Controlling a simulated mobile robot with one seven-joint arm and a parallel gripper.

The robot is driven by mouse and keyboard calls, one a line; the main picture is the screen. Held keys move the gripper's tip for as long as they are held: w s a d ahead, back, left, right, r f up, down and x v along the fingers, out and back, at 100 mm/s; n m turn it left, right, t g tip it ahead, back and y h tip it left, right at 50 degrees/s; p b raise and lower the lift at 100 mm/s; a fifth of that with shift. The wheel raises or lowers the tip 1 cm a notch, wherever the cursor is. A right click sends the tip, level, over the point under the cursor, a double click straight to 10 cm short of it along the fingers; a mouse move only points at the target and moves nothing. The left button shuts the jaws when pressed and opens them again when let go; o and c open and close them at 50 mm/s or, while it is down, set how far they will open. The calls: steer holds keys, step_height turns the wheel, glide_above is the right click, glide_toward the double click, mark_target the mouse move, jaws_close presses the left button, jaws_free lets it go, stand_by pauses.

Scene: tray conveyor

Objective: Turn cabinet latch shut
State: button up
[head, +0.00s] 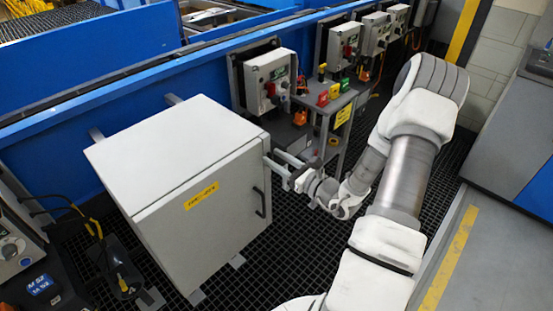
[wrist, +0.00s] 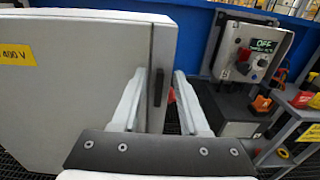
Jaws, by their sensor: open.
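The light grey cabinet (head: 175,150) stands on the grating with its door (head: 205,232) appearing flush with the body. A dark latch handle (head: 259,202) is upright near the door's right edge. My gripper (head: 273,161) is by the cabinet's upper right edge, above and right of the handle in the head view. In the wrist view, my gripper (wrist: 160,73) has its two pale fingers apart. A dark upright handle (wrist: 158,87) on the cabinet edge (wrist: 166,40) shows between them, nearer the left finger. Nothing is held, and contact with the handle cannot be told.
Grey control boxes (head: 270,80) line the blue conveyor wall behind. A small grey rack (head: 335,108) with coloured items stands right of the cabinet, behind my arm. A box with a green OFF display (wrist: 250,52) is at right in the wrist view. Dark grating (head: 285,255) before the cabinet is clear.

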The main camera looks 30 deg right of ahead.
mark_target(262, 163)
jaws_close()
steer(key=shift+f, duration=0.1)
stand_by(0.3)
steer(key=n+b, duration=0.5)
steer(key=b, duration=0.1)
steer(key=a+f+n+b, duration=0.1)
steer(key=n+b, duration=0.4)
steer(key=b, duration=0.2)
steer(key=a+f+n+b, duration=0.1)
steer(key=n+b, duration=0.4)
steer(key=b, duration=0.2)
steer(key=shift+s+f, duration=0.1)
steer(key=shift+s, duration=0.25)
steer(key=n+b, duration=0.2)
steer(key=b, duration=0.1)
steer(key=shift+b, duration=0.4)
steer(key=shift+n+b, duration=0.6)
